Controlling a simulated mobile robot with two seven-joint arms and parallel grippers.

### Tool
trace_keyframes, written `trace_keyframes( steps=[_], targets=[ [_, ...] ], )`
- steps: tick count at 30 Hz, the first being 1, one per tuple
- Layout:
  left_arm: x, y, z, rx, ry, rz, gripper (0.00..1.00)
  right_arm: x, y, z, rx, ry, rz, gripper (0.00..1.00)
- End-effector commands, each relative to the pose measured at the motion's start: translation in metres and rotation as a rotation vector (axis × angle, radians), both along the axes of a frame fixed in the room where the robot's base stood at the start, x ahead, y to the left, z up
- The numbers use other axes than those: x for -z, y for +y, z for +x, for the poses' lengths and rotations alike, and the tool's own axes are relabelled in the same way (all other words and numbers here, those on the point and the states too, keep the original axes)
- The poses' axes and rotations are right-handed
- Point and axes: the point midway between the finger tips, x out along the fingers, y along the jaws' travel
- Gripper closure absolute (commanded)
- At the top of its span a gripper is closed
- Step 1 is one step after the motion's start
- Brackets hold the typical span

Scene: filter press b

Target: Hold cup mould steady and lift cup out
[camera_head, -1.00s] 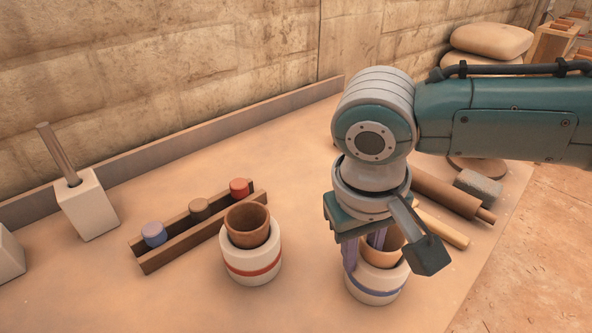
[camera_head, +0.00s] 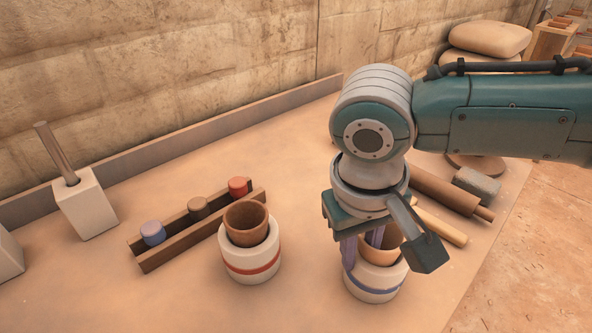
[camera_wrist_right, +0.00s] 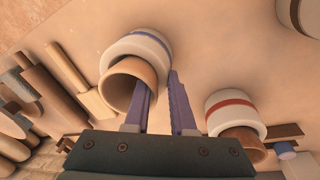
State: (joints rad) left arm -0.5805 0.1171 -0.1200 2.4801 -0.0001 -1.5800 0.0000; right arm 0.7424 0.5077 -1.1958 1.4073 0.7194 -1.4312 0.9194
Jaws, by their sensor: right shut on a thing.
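A white cup mould with a blue band (camera_head: 375,287) stands on the table, with a light brown clay cup (camera_head: 379,250) standing up out of its top. My right gripper (camera_head: 363,246) is shut on this cup's wall, one finger at the cup's opening and one outside. The wrist view shows the cup (camera_wrist_right: 127,84), the blue-banded mould (camera_wrist_right: 140,44) and my two purple fingers (camera_wrist_right: 164,102). The cup's lower part is hidden in the mould. A second white mould with a red band (camera_head: 251,265) holds a darker brown cup (camera_head: 246,224). My left gripper is out of view.
A wooden rack (camera_head: 204,232) with blue, brown and red stoppers lies left of the moulds. A white block with a rod (camera_head: 86,204) stands farther left. A rolling pin (camera_head: 447,192) and grey block (camera_head: 477,184) lie behind my right gripper. The front table is clear.

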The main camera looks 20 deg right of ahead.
Motion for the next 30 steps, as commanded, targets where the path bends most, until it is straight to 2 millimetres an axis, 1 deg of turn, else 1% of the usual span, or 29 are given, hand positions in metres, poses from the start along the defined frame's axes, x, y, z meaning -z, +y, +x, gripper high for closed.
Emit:
trace_keyframes(
  steps=[4, 5, 9, 12, 19, 22, 26, 30],
  targets=[
    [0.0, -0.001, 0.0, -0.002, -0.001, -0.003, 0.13, 0.0, 0.0, 0.0, 0.0, -0.001, 0.001, 1.0],
    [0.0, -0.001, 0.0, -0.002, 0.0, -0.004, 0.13, 0.0, 0.0, 0.0, 0.0, -0.001, 0.001, 0.74],
    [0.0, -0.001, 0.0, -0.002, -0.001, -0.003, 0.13, 0.0, 0.0, 0.0, 0.0, -0.001, 0.001, 0.58],
    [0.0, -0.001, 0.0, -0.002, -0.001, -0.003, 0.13, 0.0, 0.0, 0.0, 0.0, 0.0, 0.001, 0.48],
    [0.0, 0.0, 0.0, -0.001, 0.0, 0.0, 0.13, -0.001, 0.0, 0.0, 0.0, 0.0, 0.0, 0.48],
    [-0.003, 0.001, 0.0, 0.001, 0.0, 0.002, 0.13, -0.006, 0.001, 0.0, 0.0, 0.0, 0.001, 0.48],
    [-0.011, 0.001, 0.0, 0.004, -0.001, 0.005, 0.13, -0.025, 0.004, -0.002, -0.002, -0.001, 0.002, 0.48],
    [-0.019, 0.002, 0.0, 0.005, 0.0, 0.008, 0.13, -0.051, 0.007, -0.003, -0.001, -0.002, 0.003, 0.48]
  ],
)
